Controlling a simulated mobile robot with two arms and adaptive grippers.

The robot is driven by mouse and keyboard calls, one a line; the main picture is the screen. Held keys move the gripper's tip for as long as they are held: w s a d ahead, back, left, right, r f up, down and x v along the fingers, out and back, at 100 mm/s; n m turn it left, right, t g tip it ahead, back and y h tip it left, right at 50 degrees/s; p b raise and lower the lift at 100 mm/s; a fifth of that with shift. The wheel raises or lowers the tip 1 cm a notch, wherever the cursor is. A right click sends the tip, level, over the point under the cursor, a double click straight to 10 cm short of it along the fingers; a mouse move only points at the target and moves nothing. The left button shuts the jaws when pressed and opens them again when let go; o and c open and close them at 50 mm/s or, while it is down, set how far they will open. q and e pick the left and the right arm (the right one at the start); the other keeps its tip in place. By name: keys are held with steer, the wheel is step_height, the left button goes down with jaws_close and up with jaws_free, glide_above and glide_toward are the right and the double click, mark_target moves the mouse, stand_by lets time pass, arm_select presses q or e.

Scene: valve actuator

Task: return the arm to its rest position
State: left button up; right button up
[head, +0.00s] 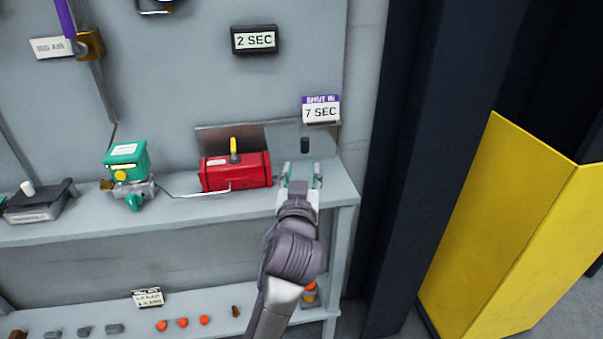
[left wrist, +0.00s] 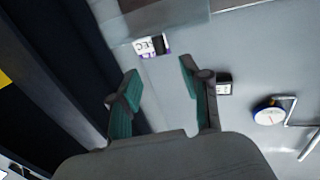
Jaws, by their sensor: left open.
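My left gripper (head: 301,179) is above the right end of the grey shelf (head: 80,232), just right of the red valve actuator (head: 236,171) with its yellow pointer. Its jaws are open and nothing shows between them. In the left wrist view, the gripper's two green-padded fingers (left wrist: 155,98) stand apart, facing the panel. My left arm reaches up from the bottom of the head view and hides part of the lower shelf. My right gripper is not in view.
A green-topped device (head: 126,165) stands left of the actuator. "2 SEC" (head: 254,40) and "7 SEC" (head: 321,110) labels are on the back panel. A dark post (head: 405,160) and yellow panel (head: 505,230) stand right. Several small parts lie on the lower shelf.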

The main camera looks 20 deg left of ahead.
arm_select(q)
steer(key=shift+f, duration=0.1)
steer(key=w+d+f+m+g+h, duration=0.1)
steer(key=d+f+m+g+h, duration=0.1)
steer(key=f, duration=0.9)
steer(key=d+f+m+g+h, duration=0.2)
steer(key=f, duration=1)
steer(key=s+f+m+g, duration=0.1)
steer(key=s+f, duration=0.2)
steer(key=f, duration=0.5)
steer(key=s+f+g+h, duration=0.1)
steer(key=s+f+g, duration=0.1)
steer(key=s+f, duration=0.35)
steer(key=s+f+m+g, duration=0.1)
steer(key=s+f, duration=0.1)
steer(key=f, duration=0.7)
steer(key=s+a+f+g, duration=0.3)
steer(key=s+f+g, duration=0.1)
steer(key=s+f, duration=1.4)
steer(key=s+a+f+g, duration=0.2)
steer(key=s+f, duration=0.1)
steer(key=s, duration=0.8)
steer(key=s+a+f+g, duration=0.2)
steer(key=s+a+f, duration=0.1)
steer(key=s, duration=0.8)
steer(key=shift+s, duration=0.35)
